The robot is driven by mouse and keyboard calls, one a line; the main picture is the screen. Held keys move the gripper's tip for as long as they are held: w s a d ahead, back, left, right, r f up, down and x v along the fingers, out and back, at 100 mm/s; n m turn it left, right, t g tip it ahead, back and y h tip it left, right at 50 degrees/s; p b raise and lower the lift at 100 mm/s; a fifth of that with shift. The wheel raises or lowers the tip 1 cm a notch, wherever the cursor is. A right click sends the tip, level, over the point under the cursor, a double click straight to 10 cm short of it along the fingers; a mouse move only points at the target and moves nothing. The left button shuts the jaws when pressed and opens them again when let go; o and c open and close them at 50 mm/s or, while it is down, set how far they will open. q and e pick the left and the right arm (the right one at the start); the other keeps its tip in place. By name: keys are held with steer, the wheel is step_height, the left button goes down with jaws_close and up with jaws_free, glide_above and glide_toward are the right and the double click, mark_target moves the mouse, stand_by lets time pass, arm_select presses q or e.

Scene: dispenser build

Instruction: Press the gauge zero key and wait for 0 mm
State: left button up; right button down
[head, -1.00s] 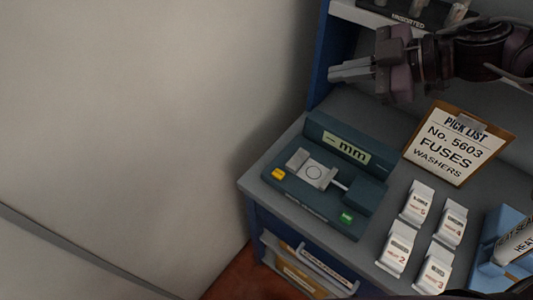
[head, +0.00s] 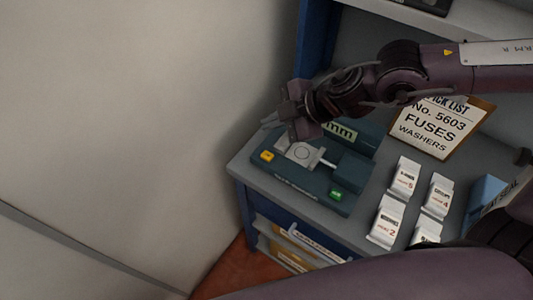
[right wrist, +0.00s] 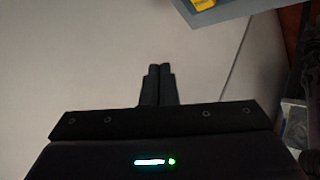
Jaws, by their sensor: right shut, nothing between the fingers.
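The dark teal gauge (head: 310,190) sits on the bench. It has a yellow key (head: 266,156) at its left end and a green key (head: 336,194) at its front right. Their lettering is too small to read. The gauge display (head: 345,133) is partly hidden behind my right gripper; only "mm" shows, no number. My right gripper (head: 268,123) is shut and empty, above the gauge's back left, apart from both keys. Its closed fingertips (right wrist: 160,70) show in the right wrist view, with the yellow key (right wrist: 203,4) at the top edge. My left gripper is not in view.
Several white labelled packets, one a front packet (head: 387,222), stand right of the gauge. A pick list clipboard (head: 440,128) leans behind them. A blue device (head: 485,195) is at the right. A pale wall (head: 120,120) lies left of the bench.

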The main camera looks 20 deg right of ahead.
mark_target(272, 156)
step_height(272, 156, down, 8)
steer(key=b, duration=0.5)
steer(key=shift+r, duration=0.1)
steer(key=shift+f+b, duration=0.35)
steer(key=shift+b, duration=0.2)
steer(key=shift+f, duration=0.1)
stand_by(1.2)
steer(key=shift+f+b, duration=0.35)
steer(key=shift+b, duration=0.35)
steer(key=shift+f+b, duration=0.5)
steer(key=shift+b, duration=0.15)
stand_by(0.4)
steer(key=shift+r, duration=0.1)
steer(key=shift+r+p, duration=0.6)
steer(key=shift+r, duration=0.3)
steer(key=shift+r+p, duration=1.65)
steer(key=shift+r, duration=0.8)
